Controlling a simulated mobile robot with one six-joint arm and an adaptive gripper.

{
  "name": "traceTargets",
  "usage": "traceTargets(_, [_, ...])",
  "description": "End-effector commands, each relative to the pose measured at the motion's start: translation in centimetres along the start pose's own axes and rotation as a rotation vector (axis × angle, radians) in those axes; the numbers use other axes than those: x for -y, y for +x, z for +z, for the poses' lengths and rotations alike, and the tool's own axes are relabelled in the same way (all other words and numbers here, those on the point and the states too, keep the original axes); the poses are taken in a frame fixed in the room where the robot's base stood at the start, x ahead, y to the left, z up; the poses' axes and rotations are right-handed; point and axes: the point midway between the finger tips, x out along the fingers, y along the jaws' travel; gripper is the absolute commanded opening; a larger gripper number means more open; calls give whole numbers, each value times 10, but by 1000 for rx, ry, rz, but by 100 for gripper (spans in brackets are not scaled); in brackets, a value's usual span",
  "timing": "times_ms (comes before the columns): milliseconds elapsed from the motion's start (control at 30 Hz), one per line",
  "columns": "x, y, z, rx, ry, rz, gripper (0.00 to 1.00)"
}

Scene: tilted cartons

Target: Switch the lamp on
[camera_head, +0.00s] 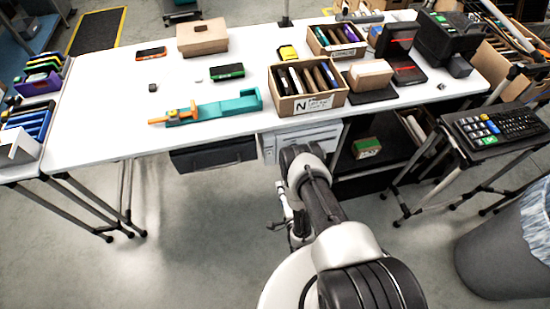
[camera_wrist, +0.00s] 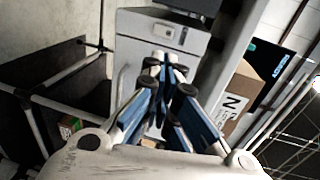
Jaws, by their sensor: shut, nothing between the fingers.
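I cannot pick out a lamp or its switch in either view. My gripper (camera_wrist: 166,66) is shut and empty in the wrist view, its blue-padded fingers meeting in front of a grey cabinet (camera_wrist: 188,38). That cabinet has a small dark round spot on its front. In the head view my gripper (camera_head: 282,192) is small and partly hidden by my arm. It is in front of and below the table's front edge, near the pale cabinet (camera_head: 296,143) under the table.
A keypad stand (camera_head: 490,130) and a grey bin (camera_head: 500,250) are at right. The floor at left is clear.

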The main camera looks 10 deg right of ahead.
Motion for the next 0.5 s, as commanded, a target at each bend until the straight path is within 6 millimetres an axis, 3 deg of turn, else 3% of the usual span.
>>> traceTargets(267, [0,4,0,0,-2,0,0])
traceTargets(500, [-1,38,0,0,-3,-3,0])
